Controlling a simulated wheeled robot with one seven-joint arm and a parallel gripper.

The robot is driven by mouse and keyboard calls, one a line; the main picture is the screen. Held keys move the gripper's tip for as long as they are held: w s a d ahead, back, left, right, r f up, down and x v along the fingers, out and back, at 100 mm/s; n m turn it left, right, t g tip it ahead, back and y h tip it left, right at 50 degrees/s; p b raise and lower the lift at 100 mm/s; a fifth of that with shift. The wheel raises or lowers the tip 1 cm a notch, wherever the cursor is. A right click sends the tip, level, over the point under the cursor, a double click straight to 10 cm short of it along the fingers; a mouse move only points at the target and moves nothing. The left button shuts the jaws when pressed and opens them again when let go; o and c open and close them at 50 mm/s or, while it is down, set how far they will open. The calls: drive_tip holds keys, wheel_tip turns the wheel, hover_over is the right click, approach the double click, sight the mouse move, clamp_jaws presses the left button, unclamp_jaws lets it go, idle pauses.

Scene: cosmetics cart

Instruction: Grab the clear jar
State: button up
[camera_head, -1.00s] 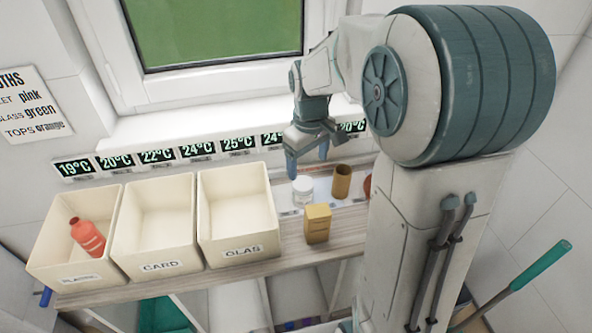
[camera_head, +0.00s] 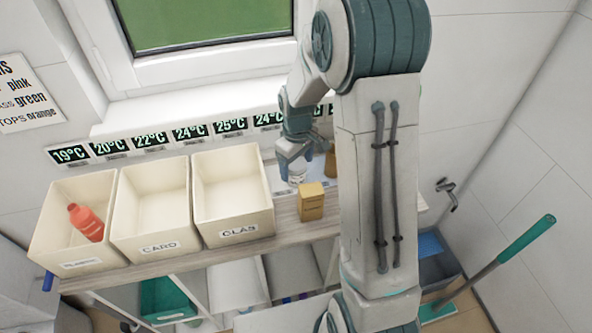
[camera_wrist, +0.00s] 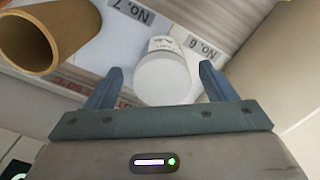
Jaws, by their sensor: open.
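The clear jar, with a white lid (camera_wrist: 163,78), stands near the No. 6 label in the wrist view. In the head view the jar (camera_head: 297,178) shows only partly, behind my gripper's fingers. My gripper (camera_wrist: 160,70) is open, with one finger on each side of the jar and a gap on both sides. Nothing is held. In the head view my gripper (camera_head: 291,163) points down at the jar.
A small tan box (camera_head: 311,203) stands in front of the jar. Cream bins (camera_head: 233,190) stand to the left, one with a red bottle (camera_head: 86,222) inside.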

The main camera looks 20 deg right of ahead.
drive_tip(key=shift+w+a+f+p, duration=0.1)
drive_tip(key=shift+f+p, duration=0.15)
drive_tip(key=shift+f, duration=0.8)
drive_tip(key=shift+w+a+f+p, duration=0.1)
drive_tip(key=shift+f+p, duration=0.1)
drive_tip(key=shift+f, duration=0.85)
drive_tip(key=c, duration=1.1)
drive_tip(key=shift+r, duration=0.1)
